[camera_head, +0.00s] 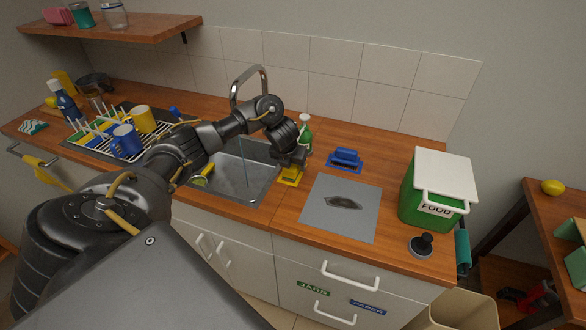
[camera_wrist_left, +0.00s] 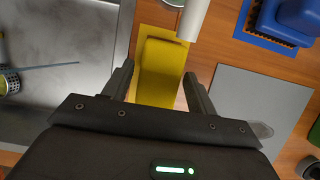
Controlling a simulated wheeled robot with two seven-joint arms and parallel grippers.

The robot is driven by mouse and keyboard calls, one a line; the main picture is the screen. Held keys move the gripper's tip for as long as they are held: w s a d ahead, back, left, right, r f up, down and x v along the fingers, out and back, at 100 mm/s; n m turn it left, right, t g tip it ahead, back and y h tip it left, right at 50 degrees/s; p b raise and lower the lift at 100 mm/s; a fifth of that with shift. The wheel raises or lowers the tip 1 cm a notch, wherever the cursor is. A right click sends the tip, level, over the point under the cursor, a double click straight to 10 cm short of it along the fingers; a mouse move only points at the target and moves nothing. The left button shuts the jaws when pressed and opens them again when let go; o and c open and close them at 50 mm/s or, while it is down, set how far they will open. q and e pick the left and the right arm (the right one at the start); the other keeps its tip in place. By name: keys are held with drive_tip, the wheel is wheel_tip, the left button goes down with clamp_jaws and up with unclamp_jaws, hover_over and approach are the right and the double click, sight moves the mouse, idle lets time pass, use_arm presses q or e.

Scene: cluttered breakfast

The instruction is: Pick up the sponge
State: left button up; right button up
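The yellow sponge (camera_wrist_left: 160,75) lies on a yellow mat (camera_wrist_left: 150,38) on the wooden counter, just right of the sink. In the head view a bit of yellow (camera_head: 291,174) shows below my left gripper (camera_head: 289,163), which hides most of the sponge. In the wrist view my left gripper (camera_wrist_left: 158,72) is open, with one finger on each side of the sponge. I cannot tell whether the fingers touch it. My right gripper is in neither view.
The sink (camera_head: 245,180) is left of the sponge. A green bottle (camera_head: 306,132) stands close behind. A blue brush (camera_head: 345,156) and a grey mat (camera_head: 338,222) with a dark stain are to the right. A green food bin (camera_head: 425,195) stands farther right.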

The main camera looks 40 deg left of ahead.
use_arm(q)
drive_tip(key=c, duration=0.7)
drive_tip(key=shift+c, duration=0.2)
drive_tip(key=shift+r, duration=0.45)
wheel_tip(320, 180, up, 2)
drive_tip(key=shift+r, duration=0.25)
drive_tip(key=s+a+r+p, duration=0.2)
drive_tip(key=s+a+r, duration=0.4)
drive_tip(key=s+r, duration=0.3)
drive_tip(key=s, duration=0.3)
drive_tip(key=shift+s+r, duration=0.3)
